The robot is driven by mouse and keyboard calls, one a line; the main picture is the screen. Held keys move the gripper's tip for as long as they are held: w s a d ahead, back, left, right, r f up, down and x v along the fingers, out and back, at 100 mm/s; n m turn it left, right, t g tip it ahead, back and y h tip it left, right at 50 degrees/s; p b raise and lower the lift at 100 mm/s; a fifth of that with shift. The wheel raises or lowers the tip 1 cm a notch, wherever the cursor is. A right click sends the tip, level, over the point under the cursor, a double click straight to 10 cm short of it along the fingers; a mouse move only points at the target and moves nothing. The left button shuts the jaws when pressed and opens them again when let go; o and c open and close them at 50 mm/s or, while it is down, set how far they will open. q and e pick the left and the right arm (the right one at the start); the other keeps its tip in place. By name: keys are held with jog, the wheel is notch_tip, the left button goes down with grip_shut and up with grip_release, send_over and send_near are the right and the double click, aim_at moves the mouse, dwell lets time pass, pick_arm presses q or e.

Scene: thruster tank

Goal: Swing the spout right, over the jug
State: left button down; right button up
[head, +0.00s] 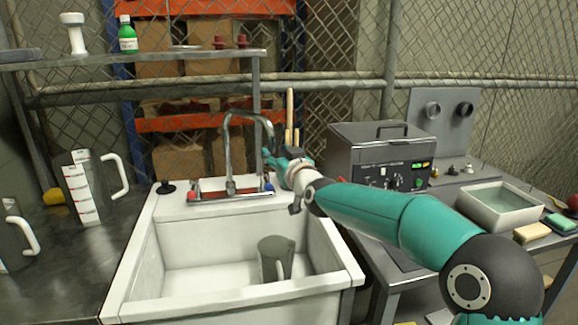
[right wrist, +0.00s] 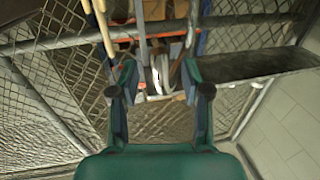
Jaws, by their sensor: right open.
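The chrome spout (head: 228,140) rises from the tap base at the back of the sink and arcs to the right. A grey jug (head: 268,250) with a pale handle stands in the sink basin, nearer the front and slightly right of the spout. My right gripper (head: 270,160) is open just below the spout's outlet end; I cannot tell if it touches. The right wrist view shows both fingers apart (right wrist: 157,93), with a curved grey pipe beyond them, probably the spout. My left gripper is not in view.
The white sink (head: 130,272) has a blue and a red tap knob. Measuring jugs (head: 88,190) stand on the left counter. A grey heater box (head: 345,150) and a water tray (head: 490,222) stand right.

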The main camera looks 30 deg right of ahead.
jog(key=s, duration=0.7)
jog(key=shift+s+a, duration=0.35)
jog(key=shift+s, duration=0.05)
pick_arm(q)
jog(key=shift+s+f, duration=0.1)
pick_arm(e)
jog(key=shift+f, duration=0.1)
